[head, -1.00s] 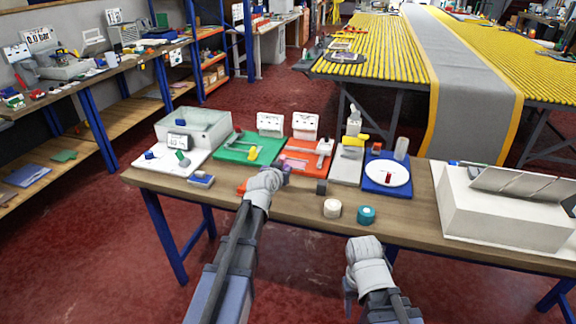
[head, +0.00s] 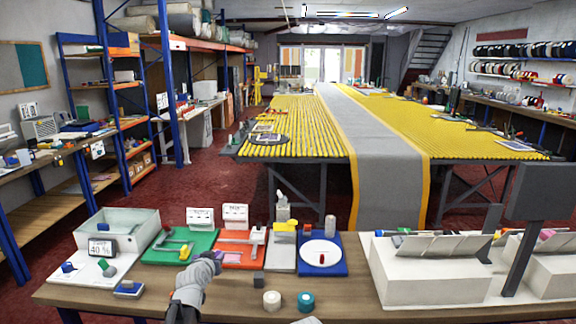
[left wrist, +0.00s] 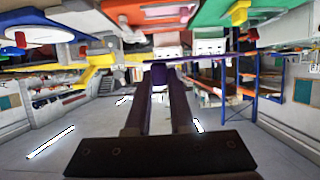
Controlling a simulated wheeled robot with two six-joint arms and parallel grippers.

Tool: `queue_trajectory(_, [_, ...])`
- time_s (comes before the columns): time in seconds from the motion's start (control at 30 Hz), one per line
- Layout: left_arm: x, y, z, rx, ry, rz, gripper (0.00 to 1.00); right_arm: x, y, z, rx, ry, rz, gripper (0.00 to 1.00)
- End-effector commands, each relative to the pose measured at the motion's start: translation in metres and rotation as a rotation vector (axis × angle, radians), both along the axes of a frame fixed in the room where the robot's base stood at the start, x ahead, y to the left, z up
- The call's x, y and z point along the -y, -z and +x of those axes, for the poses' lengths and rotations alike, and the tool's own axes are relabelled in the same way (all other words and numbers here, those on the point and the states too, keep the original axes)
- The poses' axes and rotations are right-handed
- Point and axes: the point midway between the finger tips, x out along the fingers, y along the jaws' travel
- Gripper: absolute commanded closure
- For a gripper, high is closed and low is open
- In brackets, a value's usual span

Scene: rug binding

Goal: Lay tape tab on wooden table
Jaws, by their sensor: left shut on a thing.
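My left gripper (head: 214,257) reaches over the front of the wooden table (head: 340,294), close to the orange mat (head: 240,236). In the left wrist view its two dark fingers (left wrist: 158,85) are shut on a small dark purple piece (left wrist: 158,74), likely the tape tab. In the head view my wrist hides most of that piece, so I cannot tell whether it touches the table. Only a grey bit of my right arm (head: 307,320) shows at the bottom edge; its fingers are not visible.
A black cube (head: 258,281), a cream roll (head: 272,301) and a teal roll (head: 305,301) stand right of my left gripper. A green mat (head: 160,255), a blue mat (head: 333,262) and a white box (head: 400,285) line the back. Bare wood lies in front.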

Motion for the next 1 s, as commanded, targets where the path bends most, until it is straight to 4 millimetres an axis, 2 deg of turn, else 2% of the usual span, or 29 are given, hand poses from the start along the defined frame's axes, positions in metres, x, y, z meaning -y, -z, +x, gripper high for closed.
queue_trajectory(0.17, [0.002, 0.005, 0.0, 0.0, 0.0, 0.001, 1.0, 0.0, 0.005, 0.0, 0.0, 0.0, 0.0, 0.5])
queue_trajectory(0.4, [0.019, 0.046, -0.003, -0.001, 0.002, 0.001, 1.0, 0.0, 0.046, 0.0, 0.0, 0.0, 0.0, 0.5])
queue_trajectory(0.53, [0.027, 0.062, -0.004, -0.001, 0.001, 0.001, 1.0, 0.0, 0.061, 0.0, 0.0, 0.0, 0.0, 0.5])
queue_trajectory(1.0, [0.033, 0.071, -0.004, 0.001, 0.0, 0.0, 1.0, 0.0, 0.071, 0.0, 0.0, 0.0, 0.0, 0.5])
